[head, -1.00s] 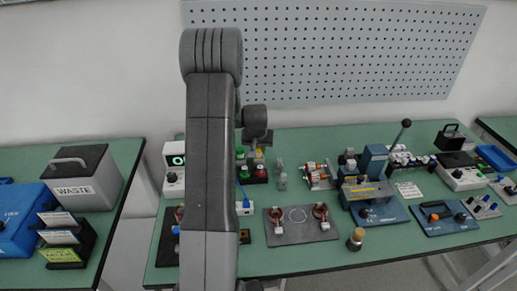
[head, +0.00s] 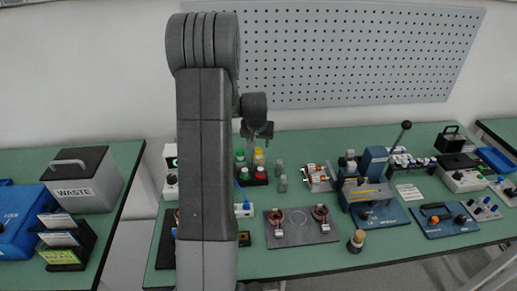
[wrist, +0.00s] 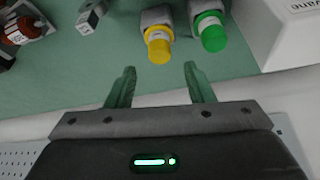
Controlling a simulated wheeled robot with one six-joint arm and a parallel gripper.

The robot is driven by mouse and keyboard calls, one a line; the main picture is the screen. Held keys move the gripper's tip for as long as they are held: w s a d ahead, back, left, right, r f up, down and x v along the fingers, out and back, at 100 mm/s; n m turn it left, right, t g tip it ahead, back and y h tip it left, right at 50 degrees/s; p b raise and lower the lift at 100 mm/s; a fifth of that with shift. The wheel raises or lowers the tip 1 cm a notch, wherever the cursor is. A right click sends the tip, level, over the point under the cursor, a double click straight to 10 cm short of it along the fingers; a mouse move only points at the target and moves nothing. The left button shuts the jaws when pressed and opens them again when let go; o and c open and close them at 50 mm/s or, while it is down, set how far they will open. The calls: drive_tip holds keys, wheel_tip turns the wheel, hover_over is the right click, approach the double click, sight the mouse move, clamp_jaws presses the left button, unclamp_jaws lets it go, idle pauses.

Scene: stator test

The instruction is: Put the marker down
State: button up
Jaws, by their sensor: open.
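My gripper (head: 258,134) is open, with nothing between its fingers (wrist: 158,88) in the wrist view. It hangs above the back of the green bench, over a group of capped items. A yellow-capped piece (head: 258,158) and a green-capped piece (head: 240,157) stand there. In the wrist view the yellow cap (wrist: 159,48) is just beyond the fingertips and apart from them, and the green cap (wrist: 211,34) is to its right. Both look like markers or small bottles; I cannot tell which. No other marker is clearly recognisable.
A grey plate with two copper-wound parts (head: 300,237) lies at the bench front. A blue lever press (head: 372,165) stands to the right. Small grey pieces (head: 282,184) stand near the gripper. A perforated panel (head: 350,60) is on the wall behind. Bare bench (head: 300,262) shows along the front.

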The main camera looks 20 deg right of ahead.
sight(259, 149)
drive_tip(key=v, duration=0.6)
drive_tip(key=shift+r+b, duration=0.25)
drive_tip(key=shift+b, duration=0.05)
drive_tip(key=p+x, duration=0.1)
drive_tip(key=x, duration=1.1)
drive_tip(key=shift+s+f, duration=0.1)
drive_tip(key=shift+f, duration=0.5)
drive_tip(key=shift+r, duration=0.2)
drive_tip(key=shift+r, duration=0.15)
